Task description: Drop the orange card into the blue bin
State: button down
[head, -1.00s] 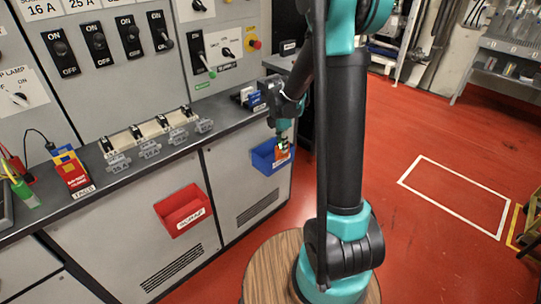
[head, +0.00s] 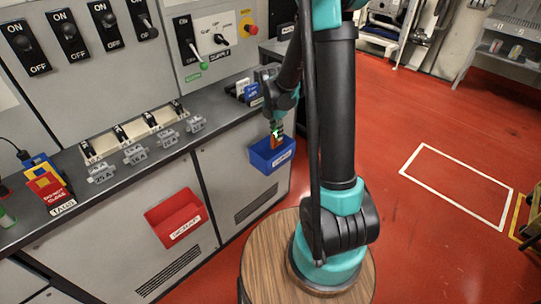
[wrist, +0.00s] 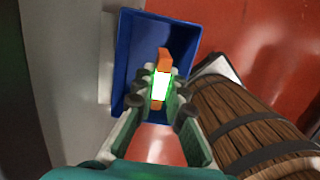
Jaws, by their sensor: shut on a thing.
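The blue bin (head: 271,160) hangs on the front of the grey cabinet, below the counter's right end. My gripper (head: 280,127) is over the bin, shut on the orange card (head: 276,142), which points down. In the wrist view the fingertips (wrist: 160,88) pinch the card (wrist: 164,59), with a bright white and green patch between them. The blue bin (wrist: 126,60) lies behind and around the card in that view. The card appears within the bin's outline. I cannot tell whether its lower end is below the rim.
A red bin (head: 176,220) hangs further left on the cabinet. The counter (head: 140,172) above carries fuse holders, grey tags (head: 136,155) and red, yellow and blue cards (head: 47,182). Blue and white cards (head: 249,92) stand at its right end. Open red floor (head: 430,130) lies right.

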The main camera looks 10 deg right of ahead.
jog(key=shift+f, duration=0.8)
jog(key=c, duration=1.5)
grip_release()
jog(key=shift+r, duration=0.15)
notch_tip(320, 180, up, 12)
jog(key=s+a, duration=0.1)
jog(key=shift+a, duration=0.1)
